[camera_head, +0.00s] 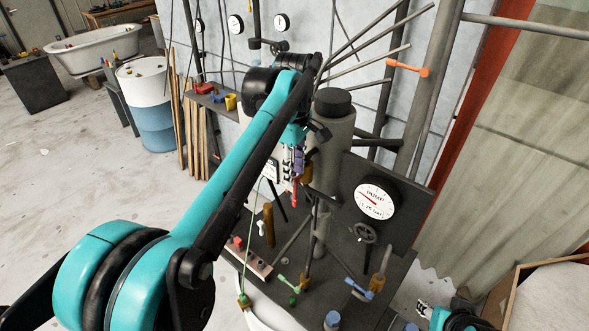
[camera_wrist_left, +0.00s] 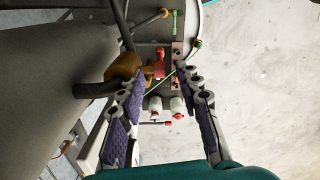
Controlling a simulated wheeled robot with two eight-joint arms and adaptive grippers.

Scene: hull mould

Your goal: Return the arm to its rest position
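My teal left arm (camera_head: 225,165) reaches from the lower left up to the middle of the head view and bends down at its wrist. My left gripper (camera_head: 294,172) hangs beside the grey cylinder (camera_head: 333,135) of the pump stand. In the left wrist view, the left gripper (camera_wrist_left: 160,77) has its two purple-padded fingers spread apart, with nothing held between them. A red fitting (camera_wrist_left: 159,62) and a brass-coloured valve (camera_wrist_left: 123,66) lie beyond the fingertips. My right gripper (camera_head: 424,310) shows only partly at the bottom right, so its state is unclear.
A dark panel with a pump gauge (camera_head: 375,202) stands right of the left gripper. Pipes, an orange-handled valve (camera_head: 407,68) and small valves crowd the stand. A blue-white barrel (camera_head: 146,105) and a bathtub (camera_head: 95,50) stand behind left. Floor at left is clear.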

